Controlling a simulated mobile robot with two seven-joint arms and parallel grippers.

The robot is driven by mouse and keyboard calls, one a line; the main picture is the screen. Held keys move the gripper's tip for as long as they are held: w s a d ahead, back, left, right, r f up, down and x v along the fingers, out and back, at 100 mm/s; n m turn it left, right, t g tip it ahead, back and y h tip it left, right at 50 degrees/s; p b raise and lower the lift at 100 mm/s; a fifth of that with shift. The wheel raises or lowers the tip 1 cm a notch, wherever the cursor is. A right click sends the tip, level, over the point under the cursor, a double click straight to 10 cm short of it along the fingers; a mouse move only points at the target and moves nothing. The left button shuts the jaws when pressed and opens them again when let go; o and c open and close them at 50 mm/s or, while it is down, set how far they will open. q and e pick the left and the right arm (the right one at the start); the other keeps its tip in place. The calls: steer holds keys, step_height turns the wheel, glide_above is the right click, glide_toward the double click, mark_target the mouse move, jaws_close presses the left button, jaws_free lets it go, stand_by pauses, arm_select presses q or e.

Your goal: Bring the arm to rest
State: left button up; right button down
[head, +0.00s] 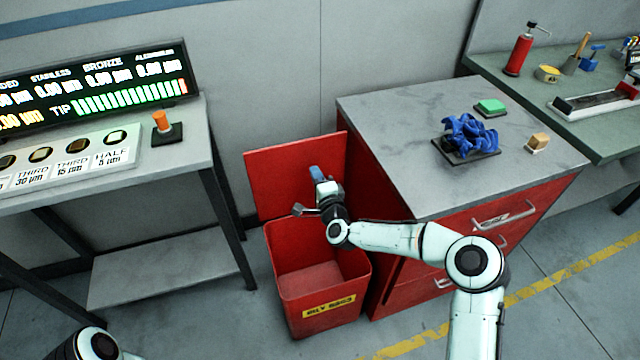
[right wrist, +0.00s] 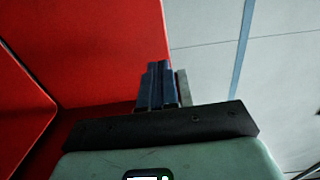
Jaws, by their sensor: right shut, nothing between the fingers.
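My right gripper (head: 316,174) is over the back part of an open red bin (head: 318,315), in front of the bin's raised red lid (head: 280,175). Its fingers are shut with nothing between them. The right wrist view shows the closed blue fingers (right wrist: 160,86) with a red surface to their left. My right arm reaches in from the lower right, bent at the elbow, in front of a red cabinet. A part of my left arm shows at the bottom left edge; its gripper is out of view.
The red cabinet (head: 480,235) has a grey top with a blue tangled item (head: 468,135) on a dark pad, a green block (head: 490,106) and a tan block (head: 538,141). A display (head: 95,85) stands on a table at left. A green bench (head: 600,135) is at right.

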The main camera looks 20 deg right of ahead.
steer(key=s+a+f+n+g+y+p, duration=0.2)
steer(key=s+a+f+n+g+p, duration=0.15)
steer(key=s+f, duration=0.55)
steer(key=s+a+f+n+g+y+p, duration=0.1)
steer(key=s+a+f+n+g+p, duration=0.25)
steer(key=s+f, duration=0.65)
steer(key=s+f+n+g+p, duration=0.1)
steer(key=s+g, duration=0.3)
steer(key=s, duration=0.6)
steer(key=s+d+f+n+g+p, duration=0.1)
steer(key=s+f+n+g, duration=0.1)
steer(key=s, duration=0.7)
steer(key=s+d+f+n+g+p, duration=0.1)
steer(key=s+g, duration=0.4)
steer(key=s, duration=0.5)
steer(key=f+n, duration=0.1)
steer(key=n, duration=0.1)
steer(key=shift+s+f+n+g, duration=0.15)
steer(key=shift+s+n+g, duration=0.15)
steer(key=shift+s, duration=0.05)
steer(key=shift+d, duration=0.15)
